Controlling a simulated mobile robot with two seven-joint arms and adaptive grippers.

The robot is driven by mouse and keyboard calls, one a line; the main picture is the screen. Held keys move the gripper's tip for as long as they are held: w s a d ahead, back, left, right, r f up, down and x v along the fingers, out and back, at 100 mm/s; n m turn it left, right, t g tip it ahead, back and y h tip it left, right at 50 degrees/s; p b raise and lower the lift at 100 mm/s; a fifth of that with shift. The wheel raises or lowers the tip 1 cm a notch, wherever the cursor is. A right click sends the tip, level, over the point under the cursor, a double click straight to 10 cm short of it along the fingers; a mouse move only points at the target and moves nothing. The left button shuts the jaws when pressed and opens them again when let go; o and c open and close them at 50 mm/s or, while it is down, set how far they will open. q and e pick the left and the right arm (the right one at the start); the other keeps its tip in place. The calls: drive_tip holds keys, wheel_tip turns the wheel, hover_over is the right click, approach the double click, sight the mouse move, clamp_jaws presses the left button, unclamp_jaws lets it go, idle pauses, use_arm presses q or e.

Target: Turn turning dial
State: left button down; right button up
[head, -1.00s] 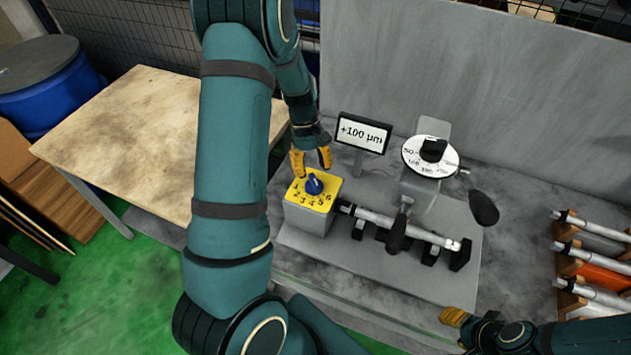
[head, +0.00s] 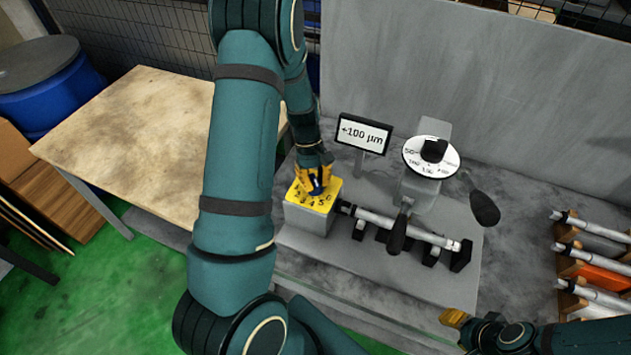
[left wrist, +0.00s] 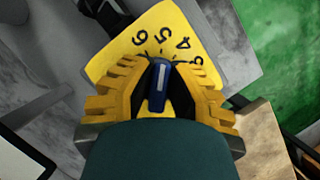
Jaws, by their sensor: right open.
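The blue dial (left wrist: 160,82) sits on a yellow number plate (head: 296,193) on top of a grey box (head: 306,220). My left gripper (head: 313,184) has come down over the dial from above. In the left wrist view its yellow fingers (left wrist: 160,85) lie on both sides of the blue knob, close against it, so it looks shut on the knob. The fingers hide most of the knob in the head view. My right gripper (head: 452,318) is open and empty at the front right, apart from the machine.
A display (head: 364,133) reading +100 µm stands behind the box. A white scale dial with a black knob (head: 433,150) and a shaft on black supports (head: 400,227) are to the right. A rack of shafts (head: 590,260) stands at the far right. The wooden table (head: 140,130) is bare.

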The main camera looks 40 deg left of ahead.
use_arm(q)
drive_tip(key=shift+m, duration=0.3)
drive_tip(key=shift+s+a+f+m+g+y, duration=0.1)
drive_tip(key=shift+m+g+y, duration=0.3)
drive_tip(key=shift+m, duration=0.9)
drive_tip(key=shift+s+m+g+y, duration=0.1)
drive_tip(key=shift+m+g+y, duration=0.3)
drive_tip(key=shift+m, duration=0.9)
use_arm(e)
drive_tip(key=shift+r, duration=0.15)
use_arm(q)
drive_tip(key=c, duration=0.9)
unclamp_jaws()
drive_tip(key=shift+c, duration=0.2)
drive_tip(key=v, duration=1.2)
drive_tip(key=shift+w, duration=0.15)
